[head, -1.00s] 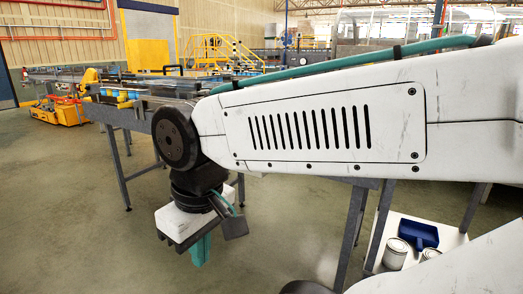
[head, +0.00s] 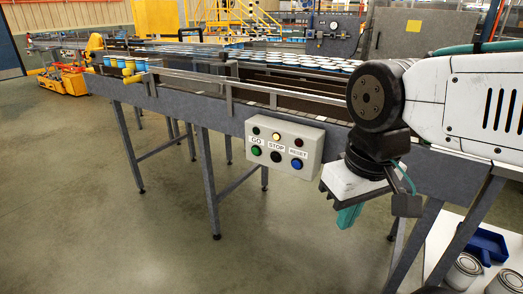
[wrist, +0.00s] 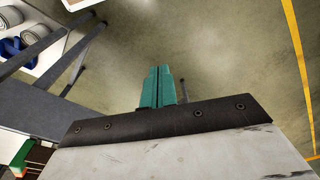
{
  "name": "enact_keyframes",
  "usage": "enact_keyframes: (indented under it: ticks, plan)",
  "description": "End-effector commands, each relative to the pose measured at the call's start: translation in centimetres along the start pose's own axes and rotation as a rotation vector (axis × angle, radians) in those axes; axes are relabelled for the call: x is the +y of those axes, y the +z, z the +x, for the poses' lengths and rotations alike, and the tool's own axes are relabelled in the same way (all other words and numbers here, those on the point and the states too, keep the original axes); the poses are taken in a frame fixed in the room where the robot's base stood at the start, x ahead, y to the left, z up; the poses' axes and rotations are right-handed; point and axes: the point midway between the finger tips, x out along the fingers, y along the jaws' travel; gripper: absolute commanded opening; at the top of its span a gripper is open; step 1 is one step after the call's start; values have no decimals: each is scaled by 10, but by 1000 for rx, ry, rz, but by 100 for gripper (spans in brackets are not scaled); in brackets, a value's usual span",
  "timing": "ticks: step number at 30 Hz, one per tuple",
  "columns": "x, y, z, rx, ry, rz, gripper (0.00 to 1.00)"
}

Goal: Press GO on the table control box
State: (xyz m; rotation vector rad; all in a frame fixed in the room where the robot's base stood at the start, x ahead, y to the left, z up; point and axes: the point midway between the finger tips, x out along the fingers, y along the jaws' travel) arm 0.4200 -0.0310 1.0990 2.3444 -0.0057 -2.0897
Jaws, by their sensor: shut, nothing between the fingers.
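The control box (head: 284,146) is light grey and hangs on the side of the conveyor table in the head view. Its green GO button (head: 256,151) is at the left, a black STOP button (head: 276,156) in the middle and a blue RESET button (head: 297,164) at the right. Of the lamps above them, the middle one glows pale yellow. My gripper (head: 348,216) is to the right of the box and lower, apart from it, with its teal fingers pointing down. The fingers are together and empty in the wrist view (wrist: 159,78). The box is not recognisable in the wrist view.
The conveyor (head: 190,98) carries many lidded cans behind the box. Grey table legs stand below it. A blue dustpan (head: 485,243) and paint cans (head: 464,270) sit on a white low shelf at the lower right. The floor left of the box is open.

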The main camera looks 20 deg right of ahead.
Motion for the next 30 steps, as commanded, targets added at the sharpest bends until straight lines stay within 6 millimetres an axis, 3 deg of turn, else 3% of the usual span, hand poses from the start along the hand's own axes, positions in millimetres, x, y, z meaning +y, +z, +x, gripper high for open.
enact_keyframes:
  ticks: [5, 8, 11, 21, 27, 30]
  plan:
    - [-1, -3, 1, 6, -2, -5, 0]
    - [-2, -22, 5, 39, -12, -30, 0]
    - [-8, -62, 15, 117, -29, -86, 0]
    - [-50, -258, 79, 563, -8, -325, 0]
    - [-66, -348, 128, 821, 120, -423, 0]
    - [-69, -380, 154, 935, 223, -468, 0]
